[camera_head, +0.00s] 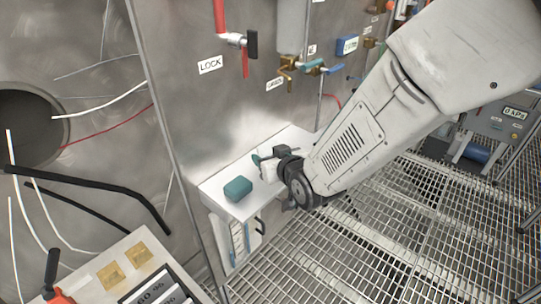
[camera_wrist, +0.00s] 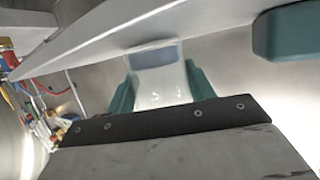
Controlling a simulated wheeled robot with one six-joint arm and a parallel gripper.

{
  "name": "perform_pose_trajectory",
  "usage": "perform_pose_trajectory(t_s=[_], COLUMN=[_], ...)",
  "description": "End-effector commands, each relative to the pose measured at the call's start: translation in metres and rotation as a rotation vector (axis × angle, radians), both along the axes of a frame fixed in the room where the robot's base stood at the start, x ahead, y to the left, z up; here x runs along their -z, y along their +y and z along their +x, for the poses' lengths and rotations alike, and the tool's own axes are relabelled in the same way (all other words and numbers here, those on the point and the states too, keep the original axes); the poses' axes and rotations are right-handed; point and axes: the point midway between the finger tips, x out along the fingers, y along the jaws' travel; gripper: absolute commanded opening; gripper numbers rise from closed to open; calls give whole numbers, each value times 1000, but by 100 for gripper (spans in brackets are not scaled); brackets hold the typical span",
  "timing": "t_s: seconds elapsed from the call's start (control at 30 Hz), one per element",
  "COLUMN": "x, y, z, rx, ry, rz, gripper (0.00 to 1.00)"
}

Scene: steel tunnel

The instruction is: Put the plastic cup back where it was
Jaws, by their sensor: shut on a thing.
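The plastic cup (camera_wrist: 160,86) is pale and translucent, held between the two teal fingers of my gripper (camera_wrist: 159,80) in the wrist view. In the head view my gripper (camera_head: 265,165) is at the white shelf (camera_head: 212,188) on the steel wall, and the cup (camera_head: 269,173) shows as a small white shape at the fingers, partly hidden by my wrist. I cannot tell whether the cup touches the shelf.
A teal block (camera_head: 237,189) lies on the shelf, left of my gripper; it also shows in the wrist view (camera_wrist: 285,32). Valves and pipes (camera_head: 290,65) are on the wall above. A metal grating floor (camera_head: 350,240) lies below. A panel (camera_head: 135,265) stands at lower left.

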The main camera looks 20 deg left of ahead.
Motion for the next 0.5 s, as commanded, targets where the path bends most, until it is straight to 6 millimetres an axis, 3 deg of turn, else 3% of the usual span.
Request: perform_pose_trajectory(t_s=[0.03, 0.07, 0.13, 0.5], x=[2, 2, 2, -3], y=[0, 0, -2, -3], z=[0, 0, 1, 0], rx=[1, 1, 2, 2], ry=[0, 0, 0, 0], rz=[-1, 0, 0, 0], gripper=[27, 56, 75, 75])
